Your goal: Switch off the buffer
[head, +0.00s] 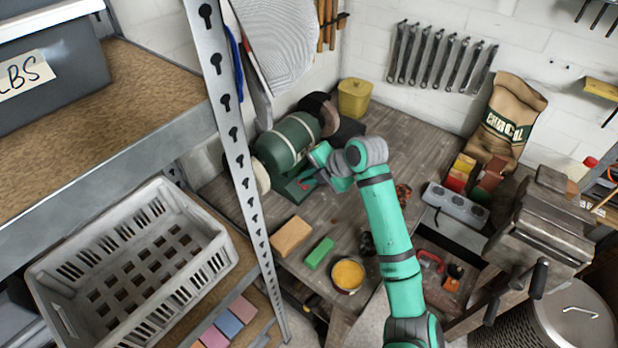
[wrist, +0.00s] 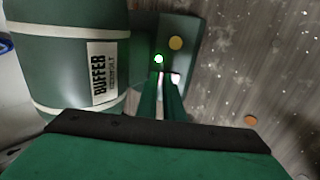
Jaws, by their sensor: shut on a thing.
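The buffer (head: 287,143) is a green, banded cylinder with a wheel at each end, at the back left of the bench. Its body, labelled BUFFER, fills the left of the wrist view (wrist: 70,60). Its green switch box (wrist: 183,28) lies beside the body, with a lit green lamp (wrist: 158,58) and a yellow round button (wrist: 176,43). My gripper (head: 307,181) reaches down to this box. In the wrist view its fingers (wrist: 166,80) are close together, shut on a small switch part at the box. The fingers mostly hide that part; a bright pinkish spot shows at the tips.
A tan block (head: 291,237), a green block (head: 319,253) and a yellow-filled tin (head: 348,274) lie in front of the buffer. A yellow bin (head: 354,97) stands behind it. A perforated shelf post (head: 235,130) is close on the left. A vise (head: 545,225) stands at right.

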